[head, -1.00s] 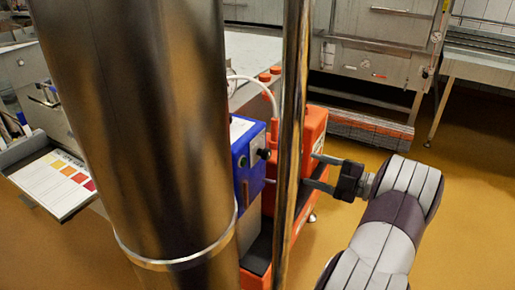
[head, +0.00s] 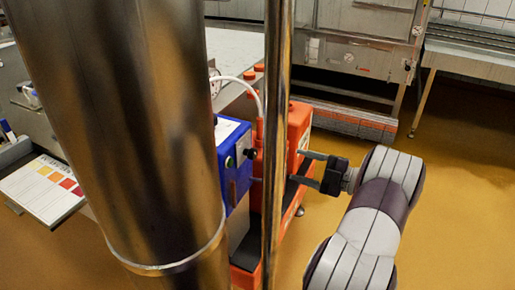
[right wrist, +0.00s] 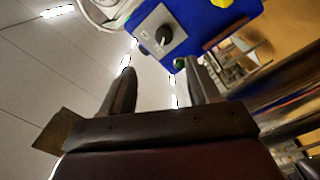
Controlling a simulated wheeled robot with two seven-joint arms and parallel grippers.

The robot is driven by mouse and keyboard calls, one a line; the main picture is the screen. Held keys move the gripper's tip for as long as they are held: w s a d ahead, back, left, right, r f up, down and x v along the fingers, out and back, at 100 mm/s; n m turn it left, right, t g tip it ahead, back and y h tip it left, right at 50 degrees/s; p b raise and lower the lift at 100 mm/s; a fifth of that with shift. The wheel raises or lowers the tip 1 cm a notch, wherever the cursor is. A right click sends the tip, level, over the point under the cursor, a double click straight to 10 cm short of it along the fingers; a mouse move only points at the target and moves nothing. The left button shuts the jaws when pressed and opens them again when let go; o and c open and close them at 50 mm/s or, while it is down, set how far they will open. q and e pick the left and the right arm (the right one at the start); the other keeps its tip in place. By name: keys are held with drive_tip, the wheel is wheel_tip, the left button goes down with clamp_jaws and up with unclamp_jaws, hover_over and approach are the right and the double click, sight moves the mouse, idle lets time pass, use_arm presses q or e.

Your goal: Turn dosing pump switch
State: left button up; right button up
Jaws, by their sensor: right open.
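The blue dosing pump box (head: 232,147) stands left of the thin steel pole in the head view. Its black switch knob (head: 251,153) shows on the side facing my right gripper. In the right wrist view the black switch (right wrist: 163,35) sits on a grey plate on the blue box (right wrist: 200,20). My right gripper (head: 296,167) is open and points left toward the pump, with its fingers partly behind the pole. In the wrist view the switch lies beyond and between the open fingertips (right wrist: 161,70), apart from them. My left gripper is not in view.
A wide steel column (head: 130,130) and a thin pole (head: 273,120) cross the head view. An orange machine (head: 297,135) stands beside the pump. A colour chart tray (head: 42,190) is at left. Yellow floor (head: 440,220) is clear at right.

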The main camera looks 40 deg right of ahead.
wheel_tip(320, 180, up, 4)
drive_tip(key=m+p, duration=0.4)
drive_tip(key=p, duration=0.6)
drive_tip(key=m+h+p, duration=0.1)
drive_tip(key=m+p, duration=0.2)
drive_tip(key=m, duration=0.4)
approach(256, 155)
drive_tip(key=shift+t, duration=0.3)
drive_tip(key=x, duration=0.8)
drive_tip(key=shift+w+a+f, duration=0.1)
drive_tip(key=shift+a+f, duration=0.1)
drive_tip(key=shift+a, duration=0.05)
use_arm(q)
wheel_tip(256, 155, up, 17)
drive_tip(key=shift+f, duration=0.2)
use_arm(e)
drive_tip(key=c, duration=1)
